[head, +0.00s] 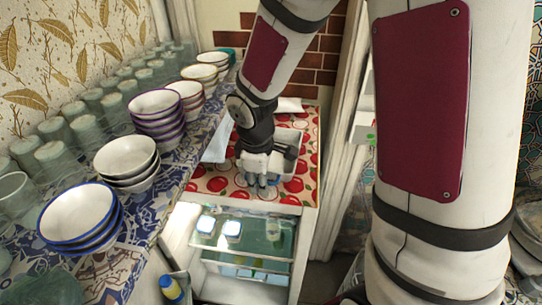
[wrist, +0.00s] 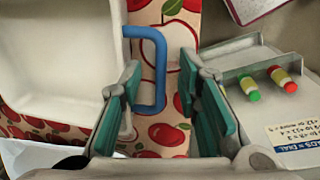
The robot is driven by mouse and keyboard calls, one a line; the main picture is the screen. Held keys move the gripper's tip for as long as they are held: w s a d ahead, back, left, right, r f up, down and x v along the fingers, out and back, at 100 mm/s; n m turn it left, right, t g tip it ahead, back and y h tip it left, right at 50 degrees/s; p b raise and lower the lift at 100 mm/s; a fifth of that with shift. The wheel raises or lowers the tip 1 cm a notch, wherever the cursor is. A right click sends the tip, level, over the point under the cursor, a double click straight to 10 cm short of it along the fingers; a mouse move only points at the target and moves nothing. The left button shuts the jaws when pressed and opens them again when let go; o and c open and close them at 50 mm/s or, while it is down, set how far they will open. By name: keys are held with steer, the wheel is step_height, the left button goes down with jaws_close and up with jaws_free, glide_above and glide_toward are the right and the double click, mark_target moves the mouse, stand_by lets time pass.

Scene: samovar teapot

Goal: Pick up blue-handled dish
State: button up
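The white dish (wrist: 60,65) fills the upper left of the wrist view, on the red apple-patterned surface. Its blue loop handle (wrist: 160,60) sticks out to the right. My gripper (wrist: 160,80) is open, with its teal-padded fingers on either side of the handle's lower part. The handle lies between the fingers, nearer the left one; whether that finger touches it I cannot tell. In the head view my gripper (head: 262,178) points down over the patterned surface.
The apple-patterned surface (head: 215,184) continues around my gripper. A grey tray (wrist: 240,60) with small coloured items lies close right of the fingers. A shelf with stacked bowls (head: 155,108) and glasses stands left; a glass-fronted compartment (head: 245,240) is below.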

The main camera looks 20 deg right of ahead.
jaws_close()
steer(key=shift+r, duration=0.1)
